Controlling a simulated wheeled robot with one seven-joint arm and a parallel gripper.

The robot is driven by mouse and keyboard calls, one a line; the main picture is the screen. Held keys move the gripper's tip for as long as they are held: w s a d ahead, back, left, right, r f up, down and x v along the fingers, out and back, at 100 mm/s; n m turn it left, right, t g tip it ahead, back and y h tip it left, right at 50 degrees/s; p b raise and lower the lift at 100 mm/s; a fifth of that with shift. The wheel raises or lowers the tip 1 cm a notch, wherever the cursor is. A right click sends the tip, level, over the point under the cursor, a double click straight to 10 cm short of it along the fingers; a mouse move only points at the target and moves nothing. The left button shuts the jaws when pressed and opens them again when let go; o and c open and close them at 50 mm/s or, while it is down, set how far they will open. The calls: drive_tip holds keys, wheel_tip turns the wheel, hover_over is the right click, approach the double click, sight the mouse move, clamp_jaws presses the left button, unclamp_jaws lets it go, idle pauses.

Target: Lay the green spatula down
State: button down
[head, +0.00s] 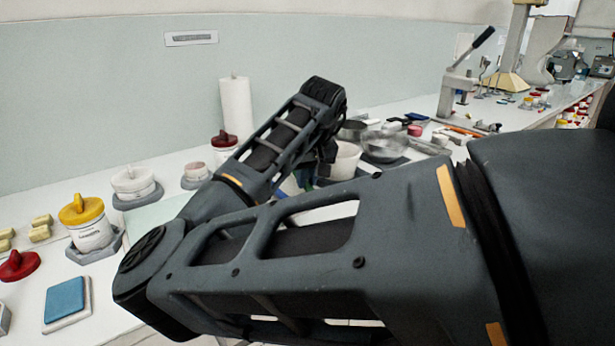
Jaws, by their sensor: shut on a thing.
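My gripper (323,168) hangs down from the wrist near the middle of the head view, mostly hidden behind my forearm. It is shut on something. A small green sliver (307,181) shows just below it and looks like part of the green spatula. The rest of the spatula is hidden, so I cannot tell its tilt or whether it touches the counter. A white tub (345,161) stands right beside the gripper.
A clear bowl (384,147) stands on the counter to the right, near a lever press (458,85). A paper roll (236,106) stands behind my forearm. A yellow-lidded jar (89,225) and a blue pad (66,299) are at left. A pale green mat (163,214) looks bare where visible.

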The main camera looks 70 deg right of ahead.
drive_tip(key=shift+f, duration=0.95)
idle(0.6)
drive_tip(key=c, duration=1)
unclamp_jaws()
drive_tip(key=shift+o, duration=0.2)
drive_tip(key=shift+r, duration=0.1)
drive_tip(key=shift+v, duration=3.8)
